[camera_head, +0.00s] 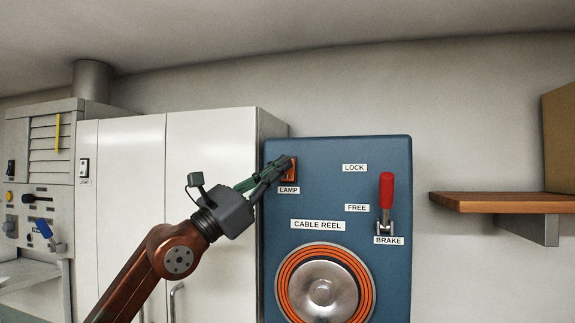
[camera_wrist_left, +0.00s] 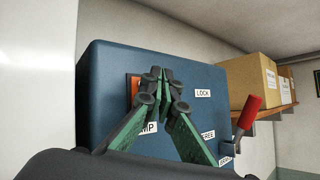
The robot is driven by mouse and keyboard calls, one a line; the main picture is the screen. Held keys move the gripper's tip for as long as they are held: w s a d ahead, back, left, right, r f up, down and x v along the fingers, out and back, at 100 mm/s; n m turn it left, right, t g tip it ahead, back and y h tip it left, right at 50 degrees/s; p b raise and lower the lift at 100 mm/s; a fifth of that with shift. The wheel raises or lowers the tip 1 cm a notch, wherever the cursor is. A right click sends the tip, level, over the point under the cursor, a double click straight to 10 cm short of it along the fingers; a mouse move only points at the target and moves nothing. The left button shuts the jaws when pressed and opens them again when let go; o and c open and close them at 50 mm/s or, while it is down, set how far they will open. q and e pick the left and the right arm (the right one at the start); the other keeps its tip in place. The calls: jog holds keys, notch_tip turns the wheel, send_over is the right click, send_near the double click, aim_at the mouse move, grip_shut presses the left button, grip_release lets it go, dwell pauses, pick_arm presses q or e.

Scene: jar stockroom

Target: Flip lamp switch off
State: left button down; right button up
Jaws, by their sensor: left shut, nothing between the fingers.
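The lamp switch (camera_head: 293,169) is an orange-framed rocker on the upper left of the blue cable reel panel (camera_head: 330,200), above the LAMP label (camera_head: 289,190). My left gripper (camera_head: 286,163) is shut and empty, with its fingertips at the switch and covering much of it. In the left wrist view the fingertips (camera_wrist_left: 160,75) are together in front of the switch (camera_wrist_left: 133,84), whose orange left part shows. I cannot tell whether they touch it, and the rocker's position is hidden. My right gripper is not in view.
A red brake lever (camera_head: 386,190) stands upright right of the switch, above a cable reel (camera_head: 323,290). A wooden shelf (camera_head: 500,202) with a cardboard box (camera_head: 560,140) is at the right. White cabinets (camera_head: 205,150) stand left of the panel.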

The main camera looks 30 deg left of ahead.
pick_arm(q)
jog(key=s+b, duration=0.2)
jog(key=s, duration=0.1)
jog(key=s+d+b, duration=0.1)
jog(key=s, duration=0.1)
jog(key=shift+f, duration=0.35)
dwell(0.4)
